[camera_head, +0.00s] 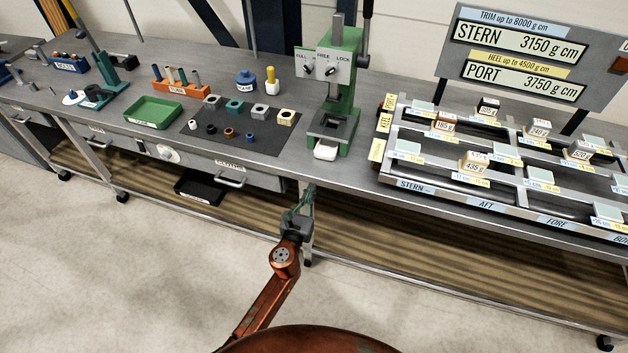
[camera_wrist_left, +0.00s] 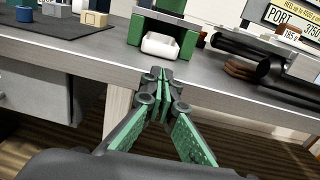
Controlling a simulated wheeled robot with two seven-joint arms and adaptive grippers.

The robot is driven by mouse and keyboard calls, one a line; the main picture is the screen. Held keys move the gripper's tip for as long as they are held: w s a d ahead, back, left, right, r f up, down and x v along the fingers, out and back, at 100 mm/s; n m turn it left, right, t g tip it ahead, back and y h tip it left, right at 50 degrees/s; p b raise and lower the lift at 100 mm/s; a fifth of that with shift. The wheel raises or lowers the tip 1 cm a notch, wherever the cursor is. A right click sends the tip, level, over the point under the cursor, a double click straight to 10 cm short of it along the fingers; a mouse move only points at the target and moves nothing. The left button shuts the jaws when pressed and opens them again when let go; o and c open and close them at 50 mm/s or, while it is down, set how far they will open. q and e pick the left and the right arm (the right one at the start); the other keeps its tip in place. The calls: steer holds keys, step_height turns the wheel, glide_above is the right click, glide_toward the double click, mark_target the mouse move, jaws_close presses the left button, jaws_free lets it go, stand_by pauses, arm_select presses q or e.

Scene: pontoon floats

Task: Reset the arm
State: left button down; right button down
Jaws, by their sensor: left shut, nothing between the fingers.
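My left gripper (camera_head: 304,200) is in front of the workbench's front edge, just below the green press. In the left wrist view the left gripper (camera_wrist_left: 160,80) has its fingertips together with nothing between them. The workbench (camera_head: 345,178) edge lies just beyond the fingertips. My left arm, orange-red, comes up from the bottom of the head view. My right gripper is not in the head view.
A pontoon frame (camera_head: 480,205) with labelled weights is at right, below a sign (camera_head: 530,50). A dark mat (camera_head: 240,132) with small blocks and a green tray (camera_head: 153,112) are at left.

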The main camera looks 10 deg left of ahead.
arm_select(q)
steer(key=shift+s, duration=0.35)
steer(key=shift+f, duration=0.1)
